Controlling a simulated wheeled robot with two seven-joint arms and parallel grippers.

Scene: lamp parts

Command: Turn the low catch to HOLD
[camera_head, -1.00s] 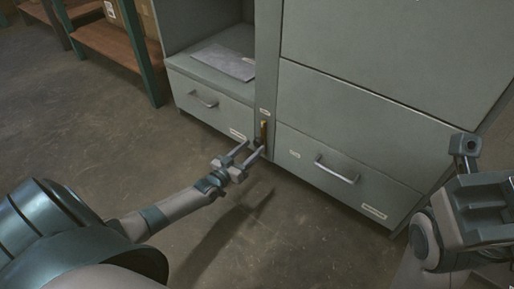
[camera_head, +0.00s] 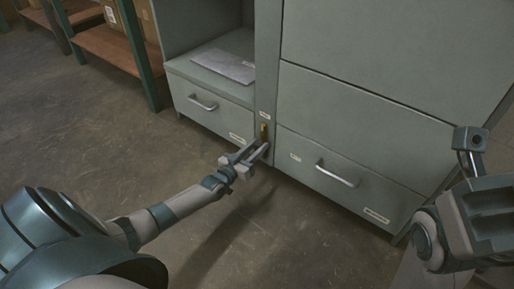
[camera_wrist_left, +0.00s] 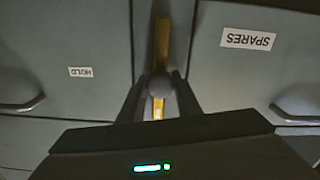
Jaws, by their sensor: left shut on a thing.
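The low catch (camera_head: 263,131) is a narrow brass lever on the upright post between the two low drawers. It stands about upright. In the left wrist view, which looks upside down, the brass lever (camera_wrist_left: 161,42) runs vertically past a round dark knob. My left gripper (camera_head: 261,147) reaches the catch from the front, and its fingers (camera_wrist_left: 160,88) lie on either side of the lever, shut on it. A small HOLD label (camera_wrist_left: 81,72) is beside the catch, to its right in the head view (camera_head: 295,157). The fingers hide part of the catch in the head view.
A SPARES label (camera_wrist_left: 248,39) is on the left drawer (camera_head: 208,107). The right drawer (camera_head: 345,180) has a bar handle (camera_head: 337,174). A flat grey sheet (camera_head: 223,65) lies above the left drawer. Shelving (camera_head: 112,48) stands far left. The floor in front is clear.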

